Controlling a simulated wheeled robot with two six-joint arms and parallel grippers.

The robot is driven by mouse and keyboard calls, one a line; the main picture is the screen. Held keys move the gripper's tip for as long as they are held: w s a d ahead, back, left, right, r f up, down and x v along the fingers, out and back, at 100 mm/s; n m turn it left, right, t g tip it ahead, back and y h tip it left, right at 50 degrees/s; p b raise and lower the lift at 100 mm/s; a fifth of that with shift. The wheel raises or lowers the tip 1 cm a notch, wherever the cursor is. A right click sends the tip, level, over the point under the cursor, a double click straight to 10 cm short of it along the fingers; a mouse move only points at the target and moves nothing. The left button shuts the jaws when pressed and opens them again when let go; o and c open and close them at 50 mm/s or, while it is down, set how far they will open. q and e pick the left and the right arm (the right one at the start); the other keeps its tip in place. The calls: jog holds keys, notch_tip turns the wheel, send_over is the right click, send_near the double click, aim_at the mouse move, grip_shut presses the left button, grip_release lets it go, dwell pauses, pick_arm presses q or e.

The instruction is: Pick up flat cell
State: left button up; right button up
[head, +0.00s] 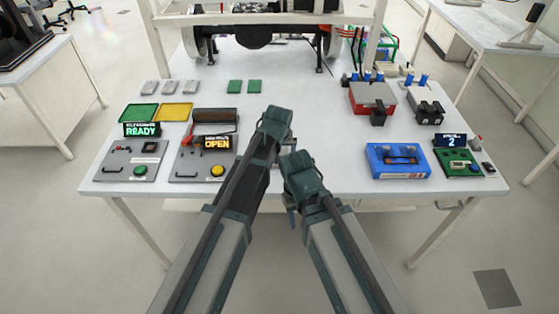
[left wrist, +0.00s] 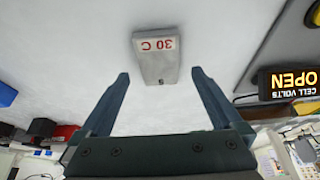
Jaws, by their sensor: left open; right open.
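A flat light-grey cell (left wrist: 157,62) with red "30 C" lettering, upside down in the left wrist view, lies on the white table. My left gripper (left wrist: 160,76) is open. Its two fingers stand apart either side of the cell's near end, and I see no contact. In the head view my left wrist (head: 275,125) hides the left fingers and what lies under them. My right gripper (head: 291,212) is low near the front table edge, mostly hidden by its own arm, and holds nothing I can see. Several flat grey blocks (head: 169,87) and two green blocks (head: 244,86) lie at the back left.
The cell volts display (head: 216,143) reads OPEN, and it shows in the left wrist view (left wrist: 292,84). Left are yellow (head: 174,112) and green (head: 139,113) trays and a brown roller (head: 215,115). Right are a blue box (head: 398,160) and red box (head: 372,97).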

pick_arm(q)
jog(key=b+x, duration=0.3)
jog(key=x, duration=0.1)
jog(key=shift+s+d, duration=0.1)
pick_arm(e)
notch_tip(320, 180, down, 4)
jog(key=shift+r, duration=0.2)
pick_arm(q)
jog(key=shift+r, duration=0.1)
jog(key=c, duration=1.5)
jog(key=shift+r, duration=0.1)
pick_arm(e)
jog(key=shift+r, duration=0.1)
